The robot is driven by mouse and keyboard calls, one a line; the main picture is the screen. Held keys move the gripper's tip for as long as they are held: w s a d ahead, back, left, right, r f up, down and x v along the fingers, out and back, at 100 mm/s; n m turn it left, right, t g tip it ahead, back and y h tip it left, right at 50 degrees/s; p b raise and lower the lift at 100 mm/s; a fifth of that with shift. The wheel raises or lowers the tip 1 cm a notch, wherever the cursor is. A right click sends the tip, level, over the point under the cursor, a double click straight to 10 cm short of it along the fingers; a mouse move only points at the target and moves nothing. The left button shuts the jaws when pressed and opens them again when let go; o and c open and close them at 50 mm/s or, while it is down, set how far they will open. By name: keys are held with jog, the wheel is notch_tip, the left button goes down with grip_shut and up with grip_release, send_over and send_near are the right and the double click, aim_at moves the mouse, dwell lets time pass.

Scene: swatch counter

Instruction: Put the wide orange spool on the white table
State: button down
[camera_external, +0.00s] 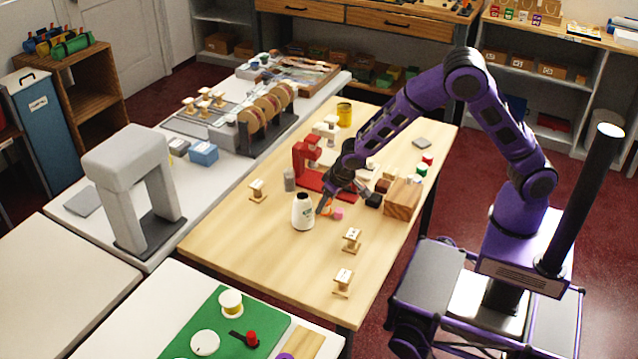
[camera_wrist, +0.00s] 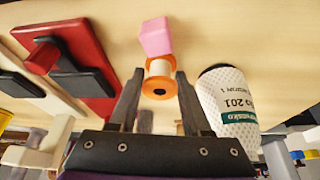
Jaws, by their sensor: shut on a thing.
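The orange spool (camera_wrist: 158,87) has orange flanges and a pale winding. In the wrist view it sits between the two fingers of my gripper (camera_wrist: 155,92), which is shut on it. In the external view my gripper (camera_external: 326,202) is low over the wooden table (camera_external: 235,235), and only a bit of orange (camera_external: 322,210) shows at its tips. I cannot tell whether the spool touches the wood. A white table (camera_external: 135,335) stands at the front left; another white-topped counter (camera_external: 75,205) runs along the left.
A white printed cone (camera_external: 303,212) stands close beside my gripper; a pink block (camera_external: 337,214) is on its other side. A red stand (camera_external: 308,165) is behind. Small wooden spools (camera_external: 352,240) stand nearer. The front white table bears a green mat (camera_external: 185,345); a grey arch (camera_external: 130,170) stands on the counter.

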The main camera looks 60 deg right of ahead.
notch_tip(320, 180, up, 9)
jog(key=shift+r+p, duration=0.1)
jog(key=shift+p, duration=0.45)
jog(key=shift+r, duration=0.4)
jog(key=s+d+n, duration=0.1)
jog(key=s+d, duration=0.2)
jog(key=d, duration=0.3)
jog(key=s+d+f, duration=0.1)
jog(key=s+d, duration=0.1)
jog(key=d, duration=0.5)
jog(key=shift+s+f+n+y+p, duration=0.2)
jog(key=shift+s+n+y+p, duration=0.1)
jog(key=shift+s+n+p, duration=0.15)
jog(key=shift+w+d, duration=0.1)
jog(key=r+m+b, duration=0.1)
jog(key=m+b, duration=0.1)
send_over(376, 157)
notch_tip(376, 157, down, 9)
jog(key=shift+f+b, duration=0.2)
jog(key=shift+b, duration=0.35)
